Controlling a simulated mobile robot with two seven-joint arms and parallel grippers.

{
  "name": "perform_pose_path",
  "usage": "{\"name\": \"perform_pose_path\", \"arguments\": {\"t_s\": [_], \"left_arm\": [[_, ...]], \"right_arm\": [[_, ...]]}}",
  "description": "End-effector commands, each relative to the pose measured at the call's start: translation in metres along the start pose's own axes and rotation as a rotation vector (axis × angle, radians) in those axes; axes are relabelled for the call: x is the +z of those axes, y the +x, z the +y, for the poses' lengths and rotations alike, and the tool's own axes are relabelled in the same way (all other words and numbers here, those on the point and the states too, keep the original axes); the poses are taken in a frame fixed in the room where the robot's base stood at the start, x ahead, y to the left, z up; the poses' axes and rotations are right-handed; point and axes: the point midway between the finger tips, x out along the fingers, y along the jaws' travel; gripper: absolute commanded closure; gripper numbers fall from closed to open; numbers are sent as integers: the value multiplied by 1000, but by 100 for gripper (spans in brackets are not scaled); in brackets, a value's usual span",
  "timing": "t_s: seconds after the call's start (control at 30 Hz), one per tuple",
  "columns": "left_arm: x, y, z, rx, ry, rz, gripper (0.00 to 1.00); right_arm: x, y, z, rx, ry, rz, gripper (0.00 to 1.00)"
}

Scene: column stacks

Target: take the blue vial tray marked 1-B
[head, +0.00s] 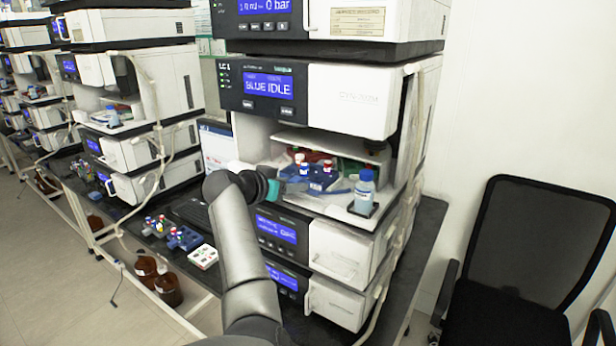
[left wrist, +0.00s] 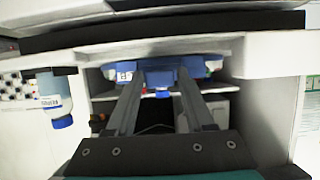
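A blue vial tray (head: 322,182) with several red, white and blue-capped vials sits in the open bay of the nearest instrument stack, under the "BLUE IDLE" screen. It also shows in the left wrist view (left wrist: 190,64), upside down, with a white label on its near face. I cannot read the label for certain. My left gripper (head: 284,187) reaches into the bay from the left. In the left wrist view its two fingers (left wrist: 161,80) are apart and point at the tray's front, with blue tray between the tips. I cannot tell whether they touch it. My right gripper is out of view.
A blue-capped bottle (head: 364,191) stands at the bay's front right corner. More blue trays with vials (head: 185,239) and a white tray (head: 203,257) lie on the dark bench at left. A black chair (head: 530,260) stands at right. The bay's ceiling is low.

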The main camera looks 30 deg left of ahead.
Motion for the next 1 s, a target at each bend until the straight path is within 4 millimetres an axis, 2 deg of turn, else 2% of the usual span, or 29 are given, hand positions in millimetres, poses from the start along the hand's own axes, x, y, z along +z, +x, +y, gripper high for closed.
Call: {"name": "perform_pose_path", "arguments": {"t_s": [0.07,0.43,0.83,1.0], "left_arm": [[0,0,0,0,0,0,57],[0,0,0,0,0,-1,99],[-3,-1,0,0,1,2,100],[-25,-10,-1,-3,4,5,100]], "right_arm": [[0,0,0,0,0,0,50],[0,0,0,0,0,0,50],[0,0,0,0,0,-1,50],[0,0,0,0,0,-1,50]]}}
